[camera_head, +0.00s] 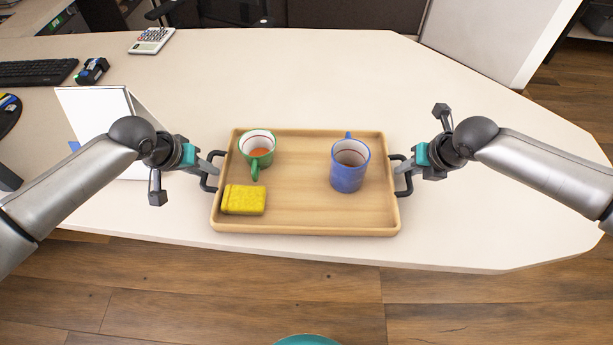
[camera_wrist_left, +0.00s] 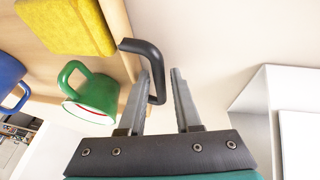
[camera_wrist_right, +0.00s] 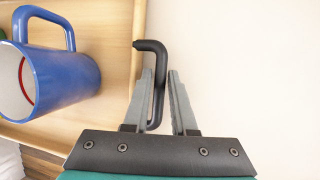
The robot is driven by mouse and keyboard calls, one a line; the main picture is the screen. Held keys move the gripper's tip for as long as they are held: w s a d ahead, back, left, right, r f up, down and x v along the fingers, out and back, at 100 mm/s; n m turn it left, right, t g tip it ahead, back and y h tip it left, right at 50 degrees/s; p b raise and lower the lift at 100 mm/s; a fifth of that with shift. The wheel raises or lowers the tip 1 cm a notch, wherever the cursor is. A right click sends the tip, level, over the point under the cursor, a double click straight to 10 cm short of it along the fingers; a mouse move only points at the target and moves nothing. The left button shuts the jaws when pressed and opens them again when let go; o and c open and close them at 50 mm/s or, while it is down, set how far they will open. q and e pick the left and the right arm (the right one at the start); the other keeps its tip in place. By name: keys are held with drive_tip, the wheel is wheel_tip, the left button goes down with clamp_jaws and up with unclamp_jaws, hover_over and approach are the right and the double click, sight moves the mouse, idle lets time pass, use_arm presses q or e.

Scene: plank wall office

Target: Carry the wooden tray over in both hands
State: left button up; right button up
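The wooden tray (camera_head: 297,200) lies flat near the front edge of the desk, with a black handle at each short end. On it are a green mug (camera_head: 258,147) with orange-brown contents, a blue mug (camera_head: 349,170) and a yellow block (camera_head: 243,200). My left gripper (camera_head: 211,167) is at the left handle (camera_wrist_left: 154,70); its fingers are apart, with the handle bar between them.
A white folded panel (camera_head: 100,105) stands behind my left arm. A keyboard (camera_head: 38,72), a stapler-like item (camera_head: 92,70) and a calculator (camera_head: 151,40) lie at the far left. The desk (camera_head: 310,75) is clear behind the tray and to its right.

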use_arm(q)
drive_tip(key=shift+w+d+f, duration=0.1)
drive_tip(key=shift+w+f, duration=0.1)
drive_tip(key=shift+f, duration=0.25)
use_arm(e)
drive_tip(key=shift+w+f, duration=0.2)
drive_tip(key=shift+f, duration=0.25)
use_arm(q)
drive_tip(key=shift+c, duration=0.3)
use_arm(e)
drive_tip(key=shift+c, duration=0.3)
use_arm(q)
clamp_jaws()
use_arm(e)
clamp_jaws()
use_arm(q)
drive_tip(key=shift+r, duration=0.1)
use_arm(e)
drive_tip(key=shift+w+a+r, duration=0.1)
drive_tip(key=shift+r, duration=0.05)
